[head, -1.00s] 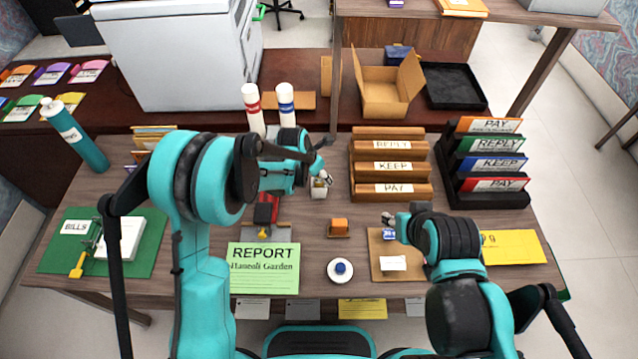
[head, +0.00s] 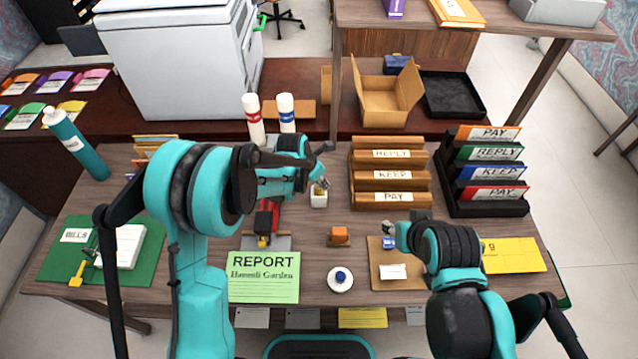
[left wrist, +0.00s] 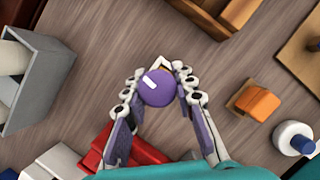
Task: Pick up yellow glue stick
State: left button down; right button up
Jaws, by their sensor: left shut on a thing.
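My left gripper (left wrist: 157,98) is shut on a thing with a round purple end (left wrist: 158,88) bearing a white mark. Its sides are hidden, so I cannot tell whether its body is yellow. In the head view my left gripper (head: 322,182) is over a small white cup (head: 318,201) with some yellow at its mouth. A white corner of the cup shows just behind the purple end in the left wrist view. My right gripper (head: 390,229) is over a tan board at the right, and its fingers are too small to read.
A stapler-like red and black thing (head: 265,222) and an orange block (head: 339,235) are close by. A wooden rack (head: 390,197) stands right of the cup. A round white thing with a blue knob (head: 340,280) lies in front.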

pick_arm(q)
notch_tip(320, 180, up, 3)
jog(key=shift+r+p, duration=0.15)
jog(key=shift+p, duration=0.35)
jog(key=s+d+r+p, duration=0.2)
jog(key=s+d+r, duration=0.4)
jog(key=d, duration=0.4)
jog(key=shift+r, duration=0.2)
